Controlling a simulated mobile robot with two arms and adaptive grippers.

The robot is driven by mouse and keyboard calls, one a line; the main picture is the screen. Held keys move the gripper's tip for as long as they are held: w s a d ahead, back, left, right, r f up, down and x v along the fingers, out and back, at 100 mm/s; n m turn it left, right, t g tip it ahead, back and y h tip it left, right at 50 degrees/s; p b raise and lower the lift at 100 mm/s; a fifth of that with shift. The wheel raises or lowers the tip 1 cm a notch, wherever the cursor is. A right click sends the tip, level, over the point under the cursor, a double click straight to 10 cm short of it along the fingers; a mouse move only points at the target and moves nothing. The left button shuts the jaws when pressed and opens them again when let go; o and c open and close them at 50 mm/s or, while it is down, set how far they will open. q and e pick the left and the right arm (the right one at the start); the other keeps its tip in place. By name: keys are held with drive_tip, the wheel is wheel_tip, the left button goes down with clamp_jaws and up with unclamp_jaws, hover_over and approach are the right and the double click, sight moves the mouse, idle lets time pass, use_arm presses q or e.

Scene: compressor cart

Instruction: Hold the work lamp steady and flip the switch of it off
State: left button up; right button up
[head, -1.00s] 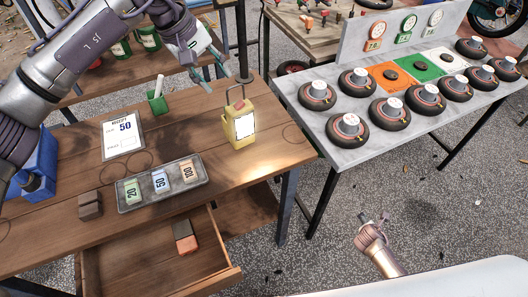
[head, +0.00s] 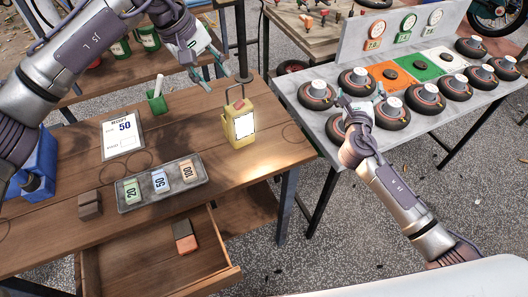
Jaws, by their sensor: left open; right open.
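The yellow work lamp (head: 238,122) stands upright on the wooden table, its white panel lit and glowing onto the tabletop. A loop handle rises from its top. My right gripper (head: 360,101) is open, in front of the grey table with the wheels, well to the right of the lamp. It overlaps some wheels in the picture; I cannot tell whether it touches them.
A tray (head: 128,207) with number cards, a receipt sheet (head: 122,140), a green cup (head: 157,104) and a dark block (head: 90,205) are on the wooden table (head: 75,160). An open drawer (head: 215,262) juts out below. The grey table (head: 310,93) carries several wheels.

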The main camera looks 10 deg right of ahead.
drive_tip(key=a+r+n+t+y, duration=0.1)
drive_tip(key=a+r+y, duration=0.1)
drive_tip(key=a+r, duration=0.25)
drive_tip(key=n+g+y, duration=0.2)
drive_tip(key=n+y, duration=0.1)
drive_tip(key=y, duration=0.9)
approach(238, 118)
drive_tip(key=f, duration=0.1)
drive_tip(key=d+f, duration=0.1)
drive_tip(key=f, duration=0.1)
drive_tip(key=shift+w+d+f, duration=0.3)
drive_tip(key=shift+d+f, duration=0.05)
drive_tip(key=shift+a, duration=0.2)
drive_tip(key=x, duration=1.3)
drive_tip(key=shift+w+a+f, duration=0.1)
drive_tip(key=shift+w, duration=0.15)
drive_tip(key=shift+c, duration=0.3)
